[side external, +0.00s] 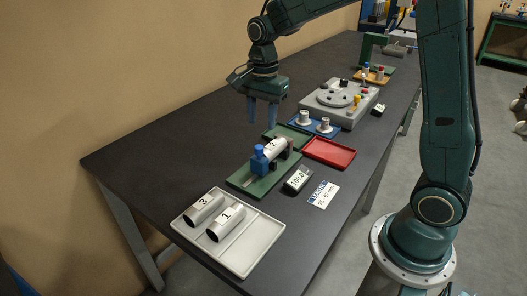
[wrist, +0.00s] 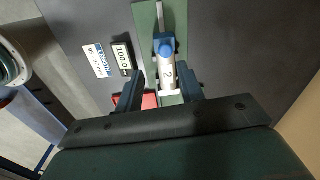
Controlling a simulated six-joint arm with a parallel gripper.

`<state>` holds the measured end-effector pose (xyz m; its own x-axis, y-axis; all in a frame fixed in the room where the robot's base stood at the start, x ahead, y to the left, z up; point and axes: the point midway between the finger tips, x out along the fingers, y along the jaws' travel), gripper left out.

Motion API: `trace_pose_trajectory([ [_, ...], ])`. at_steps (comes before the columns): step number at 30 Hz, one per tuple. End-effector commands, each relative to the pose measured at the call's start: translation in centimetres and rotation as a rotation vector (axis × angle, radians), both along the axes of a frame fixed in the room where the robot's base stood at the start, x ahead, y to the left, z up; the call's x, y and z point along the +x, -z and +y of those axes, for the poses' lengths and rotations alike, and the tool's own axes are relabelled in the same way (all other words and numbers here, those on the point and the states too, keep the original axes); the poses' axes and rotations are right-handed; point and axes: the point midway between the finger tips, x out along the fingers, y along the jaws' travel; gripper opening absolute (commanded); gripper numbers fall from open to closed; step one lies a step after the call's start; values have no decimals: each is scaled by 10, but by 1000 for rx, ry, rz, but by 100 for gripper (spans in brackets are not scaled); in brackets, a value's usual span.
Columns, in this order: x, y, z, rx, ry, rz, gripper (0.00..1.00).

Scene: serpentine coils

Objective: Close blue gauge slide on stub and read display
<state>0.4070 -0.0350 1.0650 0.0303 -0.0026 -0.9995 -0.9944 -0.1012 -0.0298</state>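The blue gauge slide (side external: 259,160) stands upright on the rail of a green base (side external: 240,182). The white stub marked 2 (side external: 275,147) lies on the gauge between the slide and a dark block at the far end. In the wrist view the blue slide (wrist: 166,49) is at the near end of the stub (wrist: 167,78); I cannot tell whether they touch. The display (side external: 298,180) beside the base seems to read 100.0, also in the wrist view (wrist: 122,56). My gripper (side external: 262,118) is open and empty above the gauge, its fingers (wrist: 158,88) apart.
A white tray (side external: 263,243) holds stubs 3 and 1. A printed card (side external: 323,194) lies beside the display. A red tray (side external: 329,153), a green tray (side external: 283,131), a blue holder with two pegs and a grey machine (side external: 330,103) stand farther back. The table's left side is clear.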

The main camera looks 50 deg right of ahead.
Motion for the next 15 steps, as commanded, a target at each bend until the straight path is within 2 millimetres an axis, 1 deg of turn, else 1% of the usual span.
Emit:
trace_pose_trajectory([
  [1, 5, 6, -1, 2, 31, 12, 38],
  [5, 11, 14, -3, 4, 86, 28, 38],
  [15, 13, 19, -4, 4, 103, 31, 38],
])
